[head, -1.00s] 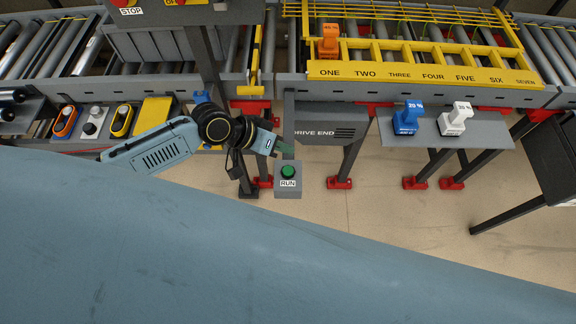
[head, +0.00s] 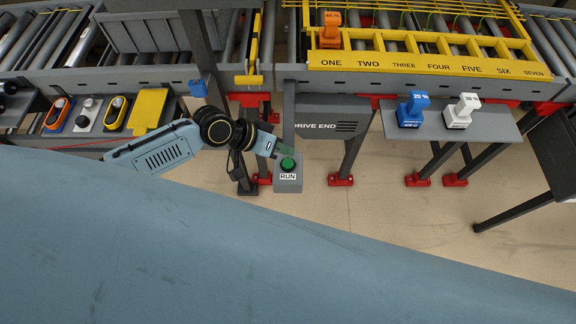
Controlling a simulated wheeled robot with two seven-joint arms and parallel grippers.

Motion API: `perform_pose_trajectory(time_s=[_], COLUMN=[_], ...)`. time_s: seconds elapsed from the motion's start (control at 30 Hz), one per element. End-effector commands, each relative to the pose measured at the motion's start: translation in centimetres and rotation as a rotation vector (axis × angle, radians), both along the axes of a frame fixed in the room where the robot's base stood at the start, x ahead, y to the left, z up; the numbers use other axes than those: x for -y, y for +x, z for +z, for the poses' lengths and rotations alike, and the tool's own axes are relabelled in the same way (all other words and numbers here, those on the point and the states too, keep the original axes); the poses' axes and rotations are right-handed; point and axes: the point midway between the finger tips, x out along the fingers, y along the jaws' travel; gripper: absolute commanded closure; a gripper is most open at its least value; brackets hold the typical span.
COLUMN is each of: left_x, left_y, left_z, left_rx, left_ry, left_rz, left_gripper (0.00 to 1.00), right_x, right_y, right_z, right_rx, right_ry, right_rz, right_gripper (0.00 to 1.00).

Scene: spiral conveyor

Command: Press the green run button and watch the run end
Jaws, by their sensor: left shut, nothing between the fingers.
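The green run button (head: 288,164) sits on top of a small grey box (head: 289,185) with a white RUN label, on a post in front of the conveyor. My left arm reaches in from the left. My right gripper is not in view.
An orange block (head: 331,31) stands at slot ONE of the yellow numbered rack (head: 430,66). Blue (head: 411,110) and white (head: 461,112) blocks stand on a grey shelf (head: 392,126). Several orange, yellow and grey items lie on the left shelf.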

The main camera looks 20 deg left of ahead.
Motion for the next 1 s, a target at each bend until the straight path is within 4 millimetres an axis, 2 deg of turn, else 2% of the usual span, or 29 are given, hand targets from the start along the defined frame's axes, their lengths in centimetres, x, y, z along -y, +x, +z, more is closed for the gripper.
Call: perform_pose_trajectory(time_s=[0.03,0.27,1.0], left_x=[0.0,0.0,0.0], left_y=[0.0,0.0,0.0], left_z=[-1.2,-3.3,-3.4], left_rx=[0.0,0.0,0.001], left_ry=[0.0,0.0,0.0], left_rz=[0.0,0.0,-0.001], left_gripper=[1.0,1.0,1.0], right_x=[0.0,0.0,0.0], right_y=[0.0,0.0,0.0], right_z=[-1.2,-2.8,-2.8], right_rx=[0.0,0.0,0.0], right_ry=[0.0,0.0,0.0], right_rz=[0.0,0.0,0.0], right_gripper=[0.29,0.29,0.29])
